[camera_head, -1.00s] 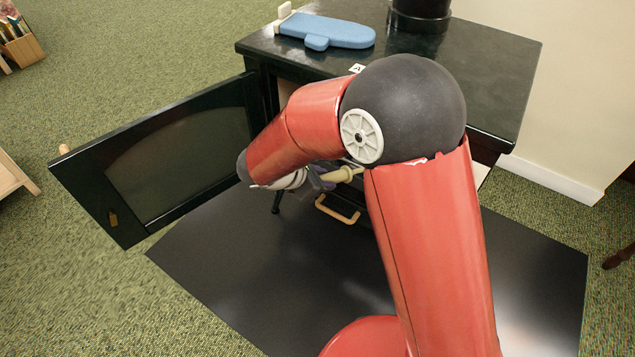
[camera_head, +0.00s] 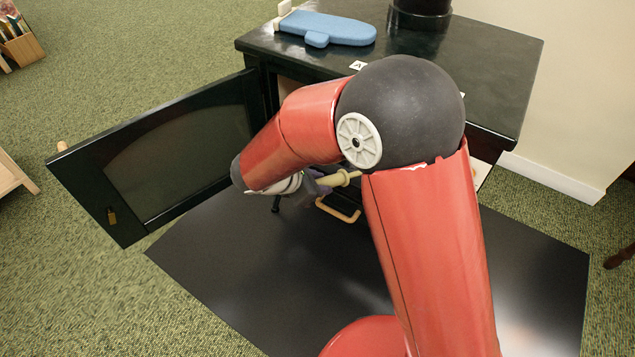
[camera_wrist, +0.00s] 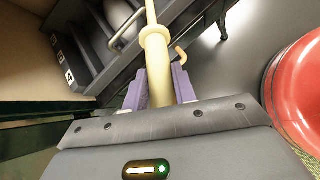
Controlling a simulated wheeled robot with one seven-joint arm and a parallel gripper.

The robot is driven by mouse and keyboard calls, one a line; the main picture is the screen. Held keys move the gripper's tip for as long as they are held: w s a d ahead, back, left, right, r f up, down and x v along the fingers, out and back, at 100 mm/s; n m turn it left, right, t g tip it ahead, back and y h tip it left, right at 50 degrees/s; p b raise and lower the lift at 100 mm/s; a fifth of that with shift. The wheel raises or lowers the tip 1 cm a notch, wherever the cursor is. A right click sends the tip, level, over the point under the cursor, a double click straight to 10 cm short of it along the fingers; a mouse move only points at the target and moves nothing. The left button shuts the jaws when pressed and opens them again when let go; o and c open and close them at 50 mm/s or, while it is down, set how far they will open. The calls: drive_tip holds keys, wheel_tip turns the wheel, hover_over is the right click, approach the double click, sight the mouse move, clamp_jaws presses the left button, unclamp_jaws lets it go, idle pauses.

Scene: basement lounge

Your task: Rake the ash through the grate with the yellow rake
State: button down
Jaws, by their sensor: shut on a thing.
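The yellow rake (camera_head: 338,179) has a pale yellow handle with a round collar; it also shows in the wrist view (camera_wrist: 156,42). My gripper (camera_wrist: 161,84) has its purple fingers shut on the handle; in the head view the gripper (camera_head: 314,186) is partly covered by my arm. The handle points away from my gripper toward the front of the dark stove (camera_head: 490,62). The rake's head is out of sight. The stove door (camera_head: 175,150) stands wide open to the left. My arm hides most of the stove opening, and I cannot see ash or grate clearly in the head view.
A looped wooden handle (camera_head: 338,212) sits low on the stove front, close below the rake. A blue padded mitt-like thing (camera_head: 335,28) lies on the stove top beside the black flue (camera_head: 420,15). A dark floor plate (camera_head: 250,265) lies clear in front.

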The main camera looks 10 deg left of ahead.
sight(327, 177)
drive_tip(key=shift+w+d+f, duration=0.1)
drive_tip(key=shift+w+d, duration=0.25)
drive_tip(key=shift+w, duration=0.35)
drive_tip(key=shift+w+d+f, duration=0.1)
drive_tip(key=shift+w+d, duration=0.2)
drive_tip(key=shift+w, duration=0.4)
drive_tip(key=shift+s+a+f+b, duration=0.1)
drive_tip(key=shift+s+a, duration=0.15)
drive_tip(key=shift+s, duration=0.4)
drive_tip(key=shift+s+a+b, duration=0.1)
drive_tip(key=shift+s+a, duration=0.2)
drive_tip(key=shift+s, duration=0.35)
drive_tip(key=shift+s+a+f+b, duration=0.1)
drive_tip(key=shift+s+a, duration=0.15)
drive_tip(key=shift+s, duration=0.4)
drive_tip(key=shift+w+d+f, duration=0.1)
drive_tip(key=shift+w+d, duration=0.2)
drive_tip(key=shift+w, duration=0.35)
drive_tip(key=shift+w+d+r, duration=0.1)
drive_tip(key=shift+w+d, duration=0.15)
drive_tip(key=shift+w, duration=0.45)
drive_tip(key=shift+w+d+f, duration=0.1)
drive_tip(key=shift+w+d, duration=0.2)
drive_tip(key=shift+w, duration=0.35)
